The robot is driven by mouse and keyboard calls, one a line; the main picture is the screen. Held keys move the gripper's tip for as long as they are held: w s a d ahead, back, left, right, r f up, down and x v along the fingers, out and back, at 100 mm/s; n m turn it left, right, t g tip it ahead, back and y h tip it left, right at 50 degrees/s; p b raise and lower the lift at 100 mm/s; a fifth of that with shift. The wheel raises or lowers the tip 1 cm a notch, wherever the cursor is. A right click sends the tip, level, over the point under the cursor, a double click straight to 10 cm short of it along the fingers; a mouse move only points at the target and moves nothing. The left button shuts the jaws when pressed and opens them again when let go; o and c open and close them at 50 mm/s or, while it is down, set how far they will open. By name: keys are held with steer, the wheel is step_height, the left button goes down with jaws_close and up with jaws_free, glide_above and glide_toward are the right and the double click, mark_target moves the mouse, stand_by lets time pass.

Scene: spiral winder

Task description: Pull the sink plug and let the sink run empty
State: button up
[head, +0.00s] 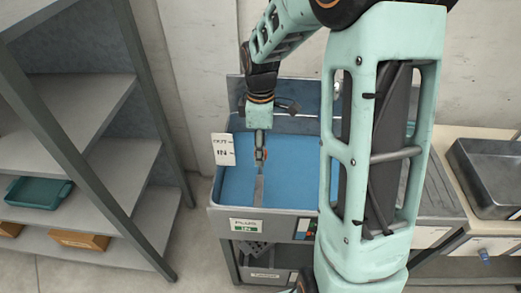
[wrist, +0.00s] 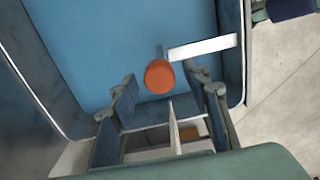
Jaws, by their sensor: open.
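The sink (head: 225,190) is a grey metal basin with a flat blue surface inside, which looks like water. An orange round knob (wrist: 160,76), likely the top of the plug, shows in the wrist view over the blue; a thin stem shows behind it. In the head view a small orange-red piece (head: 261,154) shows at the end of my arm. My gripper (wrist: 164,88) is open, its dark fingers on either side of the knob in the picture. I cannot tell whether they touch it. The drain is hidden.
A white card (head: 223,149) stands at the sink's left rim. A "PLUG IN" label (head: 243,225) with green is on the front, left of red and green buttons (head: 306,229). Grey shelves (head: 70,120) stand left. A metal tray (head: 490,170) is on the right bench. My arm hides the sink's right side.

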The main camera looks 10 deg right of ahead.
steer(key=shift+f, duration=0.4)
steer(key=shift+c, duration=0.4)
jaws_close()
